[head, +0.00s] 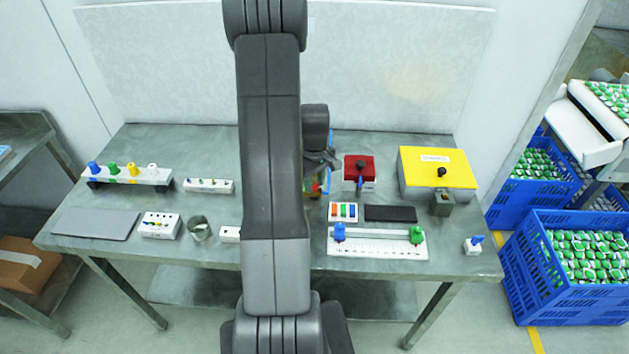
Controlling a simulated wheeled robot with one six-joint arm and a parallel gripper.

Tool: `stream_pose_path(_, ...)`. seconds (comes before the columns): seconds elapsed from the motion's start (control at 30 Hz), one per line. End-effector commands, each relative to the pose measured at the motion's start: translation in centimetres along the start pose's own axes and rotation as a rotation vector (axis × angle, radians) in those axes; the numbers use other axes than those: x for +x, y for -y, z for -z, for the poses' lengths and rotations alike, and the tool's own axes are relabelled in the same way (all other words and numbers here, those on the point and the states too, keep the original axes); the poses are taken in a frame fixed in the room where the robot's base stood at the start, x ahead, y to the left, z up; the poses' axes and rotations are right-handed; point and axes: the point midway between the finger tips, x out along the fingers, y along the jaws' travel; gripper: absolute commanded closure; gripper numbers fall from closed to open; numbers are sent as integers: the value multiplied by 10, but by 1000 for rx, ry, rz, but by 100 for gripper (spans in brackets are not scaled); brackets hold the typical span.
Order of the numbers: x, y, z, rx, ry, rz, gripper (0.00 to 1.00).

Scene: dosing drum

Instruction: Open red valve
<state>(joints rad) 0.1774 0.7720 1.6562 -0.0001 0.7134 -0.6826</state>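My arm crosses the middle of the head view. My gripper (322,160) hangs over the back middle of the table, small and partly hidden by the arm, so its fingers cannot be read. Just below it a small red part (316,187) with some green shows beside the arm; most of it is hidden, and I cannot tell whether it is the red valve or whether the gripper touches it. A thin blue upright (331,147) stands just right of the gripper. A red-topped box (359,168) with a black knob sits further right, apart from the gripper.
The metal table (290,262) holds a white rack (128,176) with blue, green, yellow and white pieces at left. A yellow-topped box (437,168) stands at right, and a white rail with blue and green knobs (376,244) lies in front. Blue crates (561,268) stand right of the table.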

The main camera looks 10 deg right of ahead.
Motion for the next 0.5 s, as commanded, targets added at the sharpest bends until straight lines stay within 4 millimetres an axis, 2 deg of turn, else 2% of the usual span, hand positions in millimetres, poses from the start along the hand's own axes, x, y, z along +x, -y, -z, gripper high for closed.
stream_pose_path(0.27,0,0,0,28,-1,-1,90)
stream_pose_path(0.5,2,0,0,152,-1,-1,90)
